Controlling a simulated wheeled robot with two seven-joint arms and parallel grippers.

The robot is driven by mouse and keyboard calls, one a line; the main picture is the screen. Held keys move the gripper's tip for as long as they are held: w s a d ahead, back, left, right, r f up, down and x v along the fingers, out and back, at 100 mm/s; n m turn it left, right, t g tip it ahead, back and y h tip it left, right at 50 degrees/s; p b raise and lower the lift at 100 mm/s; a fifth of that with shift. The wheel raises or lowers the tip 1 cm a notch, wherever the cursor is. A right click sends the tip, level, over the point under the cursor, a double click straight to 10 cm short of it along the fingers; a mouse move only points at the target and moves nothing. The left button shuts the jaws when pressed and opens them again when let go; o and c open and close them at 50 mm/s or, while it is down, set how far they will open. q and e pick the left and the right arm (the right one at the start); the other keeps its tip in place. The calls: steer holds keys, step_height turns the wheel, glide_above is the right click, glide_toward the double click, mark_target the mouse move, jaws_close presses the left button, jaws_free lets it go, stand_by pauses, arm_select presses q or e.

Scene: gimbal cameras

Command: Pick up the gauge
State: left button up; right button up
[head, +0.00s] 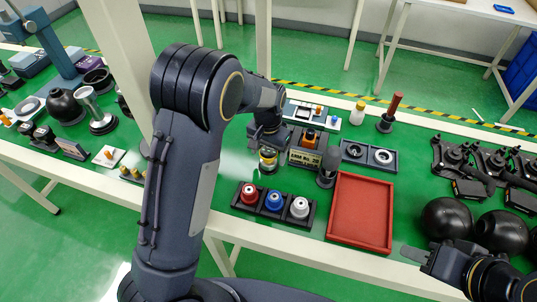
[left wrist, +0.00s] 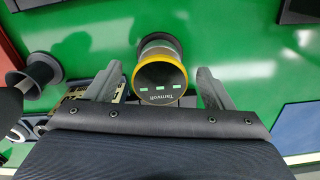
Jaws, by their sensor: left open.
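The gauge (head: 268,158) is a short cylinder with a yellow ring and a dark round face. It stands on the green bench, just below the end of my left arm. In the left wrist view the gauge (left wrist: 160,75) shows its dark face with small pale green marks and lettering. My left gripper (left wrist: 157,82) is open, with one finger on each side of the gauge and green visible between fingers and gauge. In the head view the left fingers are hard to make out. My right gripper (head: 418,253) is at the lower right, only partly shown, away from the gauge.
A black rack (head: 273,208) with red, blue and white pieces is in front. A red tray (head: 361,212) lies to the right. Black spheres (head: 446,219) sit near my right gripper.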

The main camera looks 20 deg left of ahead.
arm_select(q)
steer(key=shift+f, duration=1.15)
steer(key=c, duration=1.1)
steer(key=shift+r, duration=0.1)
